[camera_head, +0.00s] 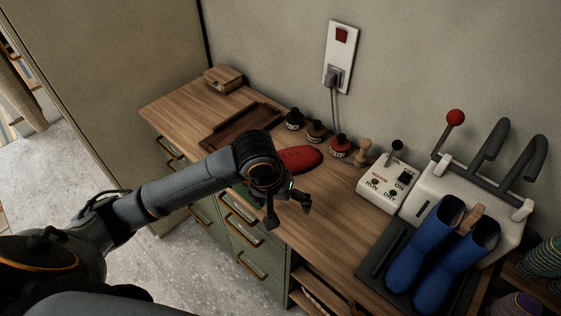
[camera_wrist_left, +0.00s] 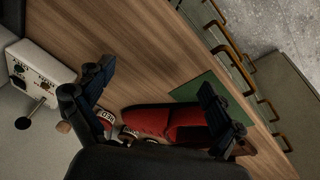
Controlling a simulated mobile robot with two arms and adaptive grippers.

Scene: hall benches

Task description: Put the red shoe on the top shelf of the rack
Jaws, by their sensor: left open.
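The red shoe (camera_head: 303,157) lies on the wooden bench top, partly hidden behind my left gripper in the head view. In the left wrist view the red shoe (camera_wrist_left: 150,117) lies beyond the fingers, with one finger covering part of it. My left gripper (camera_head: 288,209) is open and empty, above the bench's front edge on the near side of the shoe. Its two spread fingers (camera_wrist_left: 155,88) also show in the left wrist view. I cannot make out the rack or its top shelf. My right gripper is not in view.
A green mat (camera_wrist_left: 197,88) lies by the shoe. A white control box (camera_head: 388,188) and a dryer with blue boots (camera_head: 425,258) are on the right. Drawer handles (camera_head: 240,210) jut from the front.

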